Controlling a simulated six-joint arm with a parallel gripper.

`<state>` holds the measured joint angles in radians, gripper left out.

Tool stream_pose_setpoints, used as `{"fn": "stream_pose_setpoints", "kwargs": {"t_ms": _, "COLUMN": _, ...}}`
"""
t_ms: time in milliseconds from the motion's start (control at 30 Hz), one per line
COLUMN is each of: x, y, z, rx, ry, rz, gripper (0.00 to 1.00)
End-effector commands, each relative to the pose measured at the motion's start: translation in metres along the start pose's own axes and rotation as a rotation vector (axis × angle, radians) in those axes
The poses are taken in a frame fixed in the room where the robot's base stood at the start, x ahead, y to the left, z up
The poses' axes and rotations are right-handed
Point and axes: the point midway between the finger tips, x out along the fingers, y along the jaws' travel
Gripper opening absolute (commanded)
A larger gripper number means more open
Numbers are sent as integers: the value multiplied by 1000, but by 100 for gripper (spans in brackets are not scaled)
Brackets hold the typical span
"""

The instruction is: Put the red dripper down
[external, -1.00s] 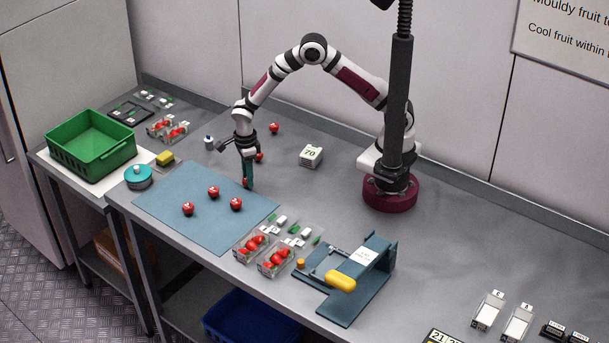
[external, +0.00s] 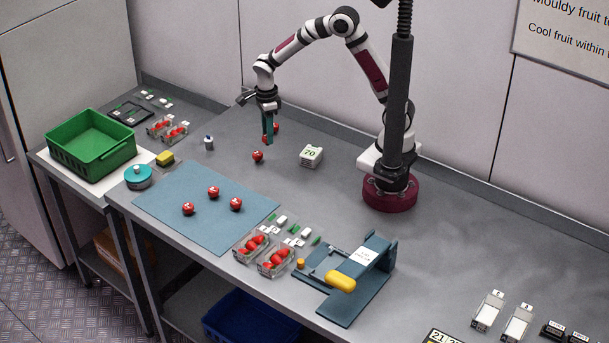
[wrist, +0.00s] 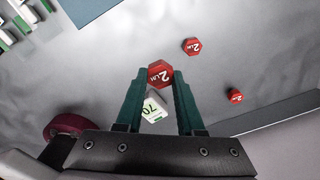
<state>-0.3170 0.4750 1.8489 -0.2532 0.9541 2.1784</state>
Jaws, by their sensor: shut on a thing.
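My gripper (external: 268,140) is shut on a red hexagonal piece marked "2", the red dripper (wrist: 160,72), which shows between the green fingertips in the wrist view. In the external view the fingers point down over the back of the counter and mostly hide the held piece; I cannot tell its exact height. A similar red piece (external: 258,156) stands on the counter, just in front of the gripper, and shows in the wrist view (wrist: 191,46). Another red piece (external: 276,127) is behind the fingers, near the back ledge, and also shows in the wrist view (wrist: 235,96).
A white block marked "70" (external: 311,156) stands right of the gripper. A small bottle (external: 209,143) is to the left. The blue mat (external: 170,215) carries three red pieces. Berry punnets (external: 275,262) are in front.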

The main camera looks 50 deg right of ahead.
Motion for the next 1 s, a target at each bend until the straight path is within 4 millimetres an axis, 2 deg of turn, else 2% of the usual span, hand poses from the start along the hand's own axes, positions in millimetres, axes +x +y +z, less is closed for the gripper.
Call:
{"fn": "stream_pose_setpoints", "kwargs": {"t_ms": 233, "x": -10, "y": -9, "z": -14, "rx": -12, "ry": 0, "rz": 0, "gripper": 0}}
{"fn": "stream_pose_setpoints", "kwargs": {"t_ms": 367, "x": -24, "y": -15, "z": -20, "rx": -179, "ry": 0, "rz": -2, "gripper": 0}}
{"fn": "stream_pose_setpoints", "kwargs": {"t_ms": 467, "x": -46, "y": -24, "z": -32, "rx": -451, "ry": 1, "rz": -5, "gripper": 0}}
{"fn": "stream_pose_setpoints", "kwargs": {"t_ms": 800, "x": -133, "y": -43, "z": -90, "rx": -1592, "ry": 7, "rz": -3, "gripper": 0}}
{"fn": "stream_pose_setpoints", "kwargs": {"t_ms": 900, "x": -152, "y": -43, "z": -104, "rx": -1844, "ry": 5, "rz": -2, "gripper": 0}}
{"fn": "stream_pose_setpoints", "kwargs": {"t_ms": 1000, "x": -163, "y": -42, "z": -112, "rx": -2011, "ry": 3, "rz": -3, "gripper": 0}}
